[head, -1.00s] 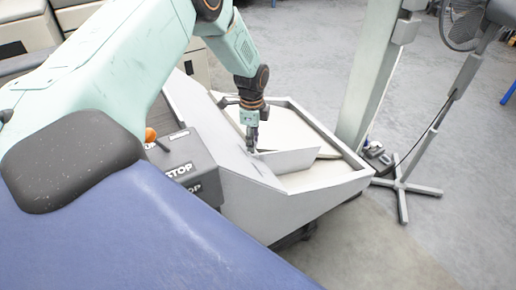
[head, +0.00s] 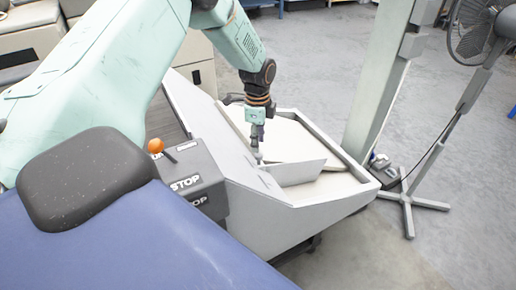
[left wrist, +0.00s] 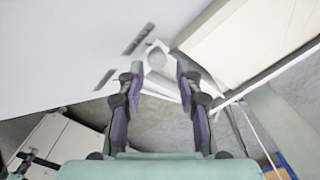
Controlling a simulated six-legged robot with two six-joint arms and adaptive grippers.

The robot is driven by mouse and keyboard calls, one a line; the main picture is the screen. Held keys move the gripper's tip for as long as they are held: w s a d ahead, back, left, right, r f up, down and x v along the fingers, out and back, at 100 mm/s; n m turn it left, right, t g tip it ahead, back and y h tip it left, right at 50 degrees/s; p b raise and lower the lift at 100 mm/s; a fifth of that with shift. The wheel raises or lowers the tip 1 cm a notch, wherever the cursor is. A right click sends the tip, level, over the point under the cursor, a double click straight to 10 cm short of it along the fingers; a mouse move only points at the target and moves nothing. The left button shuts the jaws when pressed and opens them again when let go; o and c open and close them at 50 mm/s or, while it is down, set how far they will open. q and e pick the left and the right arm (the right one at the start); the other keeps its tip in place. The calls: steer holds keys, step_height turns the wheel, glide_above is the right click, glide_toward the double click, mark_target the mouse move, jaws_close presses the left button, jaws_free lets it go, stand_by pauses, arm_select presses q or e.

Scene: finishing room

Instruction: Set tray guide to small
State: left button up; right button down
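The tray guide (head: 298,171) is a thin grey upright plate standing across the tray (head: 335,198). Its left end meets the tray's sloping side panel. My left gripper (head: 258,158) points down at that end, close above the panel. In the left wrist view, my left gripper (left wrist: 160,68) has its two fingers apart, with a round pale knob (left wrist: 156,57) showing between and just beyond the tips. Dark slots (left wrist: 139,40) lie in the pale panel beside the knob. I cannot tell whether the fingers touch the knob. My right gripper is not in view.
Cream sheets or boards (head: 284,138) lie in the tray behind the guide. A grey box marked STOP (head: 187,182) with an orange-knobbed lever (head: 156,146) stands left of the tray. A post (head: 378,90) and a fan (head: 472,30) on a stand are at right.

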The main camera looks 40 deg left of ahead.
arm_select(q)
step_height(320, 180, up, 7)
steer(key=shift+r, duration=0.2)
stand_by(0.6)
